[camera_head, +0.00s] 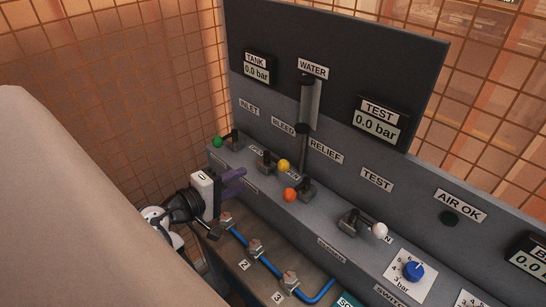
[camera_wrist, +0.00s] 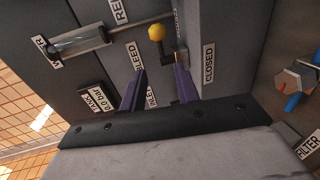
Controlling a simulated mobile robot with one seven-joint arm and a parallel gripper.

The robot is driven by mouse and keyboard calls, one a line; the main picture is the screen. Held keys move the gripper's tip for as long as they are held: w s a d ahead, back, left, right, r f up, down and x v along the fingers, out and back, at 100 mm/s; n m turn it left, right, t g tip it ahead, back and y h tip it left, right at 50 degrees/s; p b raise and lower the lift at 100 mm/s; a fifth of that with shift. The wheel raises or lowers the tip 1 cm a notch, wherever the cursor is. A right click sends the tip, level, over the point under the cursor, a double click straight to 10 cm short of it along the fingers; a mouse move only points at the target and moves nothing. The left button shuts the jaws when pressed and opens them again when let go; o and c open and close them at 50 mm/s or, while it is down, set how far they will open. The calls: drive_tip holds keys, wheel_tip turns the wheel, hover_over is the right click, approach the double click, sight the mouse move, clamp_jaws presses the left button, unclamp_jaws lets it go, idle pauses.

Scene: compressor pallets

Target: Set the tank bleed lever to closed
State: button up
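The bleed lever has a yellow knob (camera_head: 284,165) on a short dark arm, on the ledge below the BLEED label (camera_head: 283,126). It also shows in the wrist view as a yellow knob (camera_wrist: 156,32), just beyond my fingertips. A CLOSED label (camera_wrist: 208,64) lies to the right of the lever there. My gripper (camera_head: 238,182) is to the left of the lever in the head view, its purple fingers pointing toward the panel. In the wrist view my gripper (camera_wrist: 158,80) has its fingers apart with nothing between them. The knob is not touched.
A green-knobbed lever (camera_head: 218,142) stands left of the bleed lever, an orange-knobbed one (camera_head: 290,195) to its right, and a white-knobbed one (camera_head: 380,230) farther right. Blue piping with valves (camera_head: 256,248) runs below the ledge. The water tube (camera_head: 309,102) rises behind.

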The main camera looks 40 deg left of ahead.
sight(276, 161)
drive_tip(key=b+x, duration=0.4)
drive_tip(key=x, duration=0.7)
drive_tip(key=shift+w+f, duration=0.1)
drive_tip(key=shift+f, duration=0.15)
drive_tip(key=shift+w+b, duration=0.35)
drive_tip(key=shift+w, duration=0.3)
drive_tip(key=shift+c, duration=0.4)
clamp_jaws()
